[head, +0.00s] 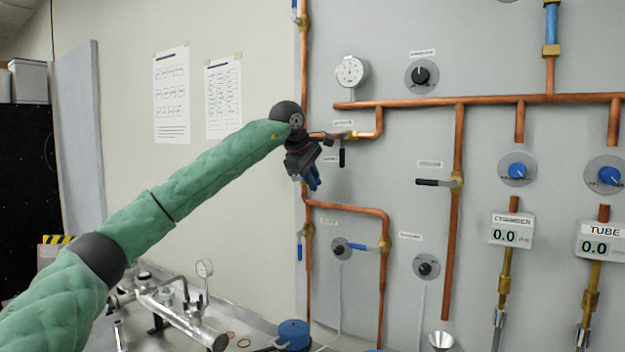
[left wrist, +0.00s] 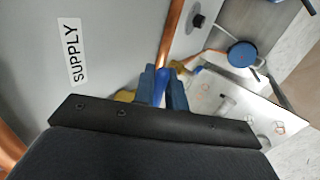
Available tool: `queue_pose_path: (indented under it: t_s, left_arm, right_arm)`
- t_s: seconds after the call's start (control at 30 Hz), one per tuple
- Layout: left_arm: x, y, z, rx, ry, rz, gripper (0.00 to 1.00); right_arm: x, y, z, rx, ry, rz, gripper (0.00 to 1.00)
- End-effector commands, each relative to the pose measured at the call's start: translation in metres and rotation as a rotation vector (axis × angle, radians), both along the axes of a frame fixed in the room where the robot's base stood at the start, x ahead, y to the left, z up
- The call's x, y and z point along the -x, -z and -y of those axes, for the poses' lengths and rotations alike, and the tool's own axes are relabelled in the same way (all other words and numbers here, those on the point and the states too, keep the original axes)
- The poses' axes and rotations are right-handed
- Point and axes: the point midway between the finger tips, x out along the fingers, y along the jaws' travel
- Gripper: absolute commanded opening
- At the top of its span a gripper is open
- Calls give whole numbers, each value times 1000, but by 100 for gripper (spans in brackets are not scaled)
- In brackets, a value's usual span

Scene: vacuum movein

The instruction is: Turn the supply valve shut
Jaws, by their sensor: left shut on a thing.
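My left gripper (head: 313,180) is at the left vertical copper pipe of the wall panel, its fingers pointing down and toward the panel. In the left wrist view its blue fingertips (left wrist: 163,82) are shut on the blue lever handle (left wrist: 161,92) of the supply valve. A SUPPLY label (left wrist: 72,52) is on the panel beside it. Brass of the valve (left wrist: 125,96) shows partly behind the gripper. In the head view my gripper and wrist hide the valve and its handle. How far the handle is turned cannot be told. My right gripper is not in view.
A horizontal copper pipe with a black-handled valve (head: 342,157) is close right of my gripper. Below are a blue-handled valve (head: 300,246) and another blue lever (head: 357,246). A pressure gauge (head: 351,72) is above. A bench with metal fittings (head: 168,306) stands below.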

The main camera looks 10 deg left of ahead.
Motion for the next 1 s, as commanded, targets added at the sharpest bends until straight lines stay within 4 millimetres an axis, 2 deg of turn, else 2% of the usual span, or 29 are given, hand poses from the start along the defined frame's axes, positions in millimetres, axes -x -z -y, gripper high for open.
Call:
queue_pose_path:
  t_s: [0.27,0.63,0.67,1.0]
  left_arm:
    - [0,6,2,-44,3,12,0]
    - [0,7,2,-46,4,11,0]
    - [0,7,2,-46,4,11,18]
    - [1,3,0,-44,1,14,18]
  right_arm:
    - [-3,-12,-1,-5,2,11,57]
    - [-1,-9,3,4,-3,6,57]
    - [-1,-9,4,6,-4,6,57]
    - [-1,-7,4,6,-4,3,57]
